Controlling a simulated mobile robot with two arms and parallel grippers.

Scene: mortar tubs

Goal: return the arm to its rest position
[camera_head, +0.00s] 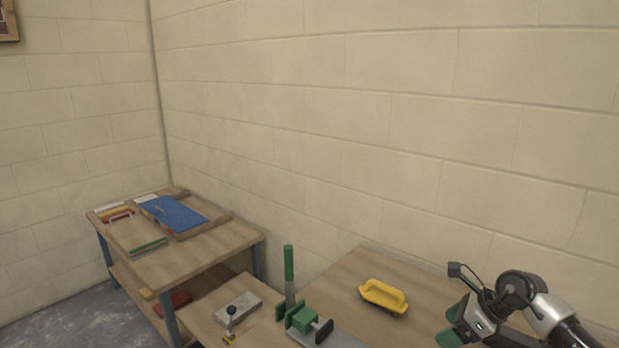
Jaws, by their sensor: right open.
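My right arm (540,309) comes in from the lower right corner, with its gripper (455,325) over the right part of the near wooden table (425,290). The gripper has green fingers and stands open, apart from the yellow-handled tool on its left. I see nothing between its fingers. The lower part of the gripper is close to the bottom edge of the picture. My left gripper is not in view.
A yellow-handled tool (382,294) and a green clamp-like device with an upright handle (289,275) stand on the near tables. A grey block (239,307) lies further left. A bench (210,242) holds a blue board (173,214). A block wall (400,130) closes the back.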

